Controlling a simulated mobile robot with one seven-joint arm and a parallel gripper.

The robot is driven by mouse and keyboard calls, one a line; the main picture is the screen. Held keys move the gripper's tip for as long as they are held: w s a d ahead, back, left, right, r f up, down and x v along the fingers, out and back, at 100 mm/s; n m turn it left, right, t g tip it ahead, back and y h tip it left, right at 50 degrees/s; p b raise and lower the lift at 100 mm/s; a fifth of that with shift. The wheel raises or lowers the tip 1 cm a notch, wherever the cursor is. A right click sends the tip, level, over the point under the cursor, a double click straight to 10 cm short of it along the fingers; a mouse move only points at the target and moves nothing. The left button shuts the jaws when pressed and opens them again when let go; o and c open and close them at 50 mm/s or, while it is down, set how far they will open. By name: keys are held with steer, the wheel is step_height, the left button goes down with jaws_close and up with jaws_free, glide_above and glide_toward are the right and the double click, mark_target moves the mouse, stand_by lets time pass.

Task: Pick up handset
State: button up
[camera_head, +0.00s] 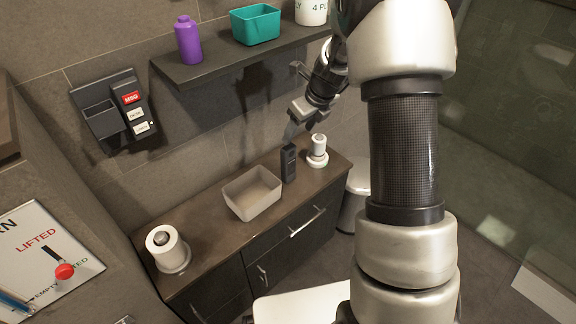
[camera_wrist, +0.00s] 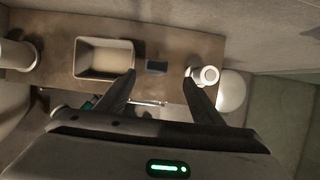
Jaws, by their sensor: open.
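The dark handset (camera_head: 288,163) stands upright on the brown vanity counter, between a beige bin and a small white item. In the wrist view the handset (camera_wrist: 157,66) shows from above as a small dark block, ahead of and between my fingers. My gripper (camera_head: 296,127) is above the handset, tilted down toward it. In the wrist view my gripper (camera_wrist: 159,88) has its two fingers spread wide, with nothing between them. The gap in height between fingertips and handset is hard to tell.
The beige bin (camera_head: 252,193) is close left of the handset; the white item (camera_head: 317,152) is close right. A paper roll (camera_head: 167,249) stands at the counter's left end. A shelf (camera_head: 238,56) overhangs behind. A wall cradle unit (camera_head: 113,110) hangs at left.

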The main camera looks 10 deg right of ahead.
mark_target(289, 147)
steer(key=b+x, duration=0.1)
steer(key=x, duration=0.4)
steer(key=shift+a+f, duration=0.1)
steer(key=x, duration=0.1)
steer(key=b+x, duration=0.1)
steer(key=x, duration=0.2)
steer(key=shift+s+a+f+b, duration=0.15)
steer(key=shift+a+f+b, duration=0.1)
steer(key=shift+a+b, duration=0.05)
steer(key=shift+a+f, duration=0.1)
steer(key=shift+f, duration=0.25)
steer(key=shift+c, duration=0.4)
jaws_close()
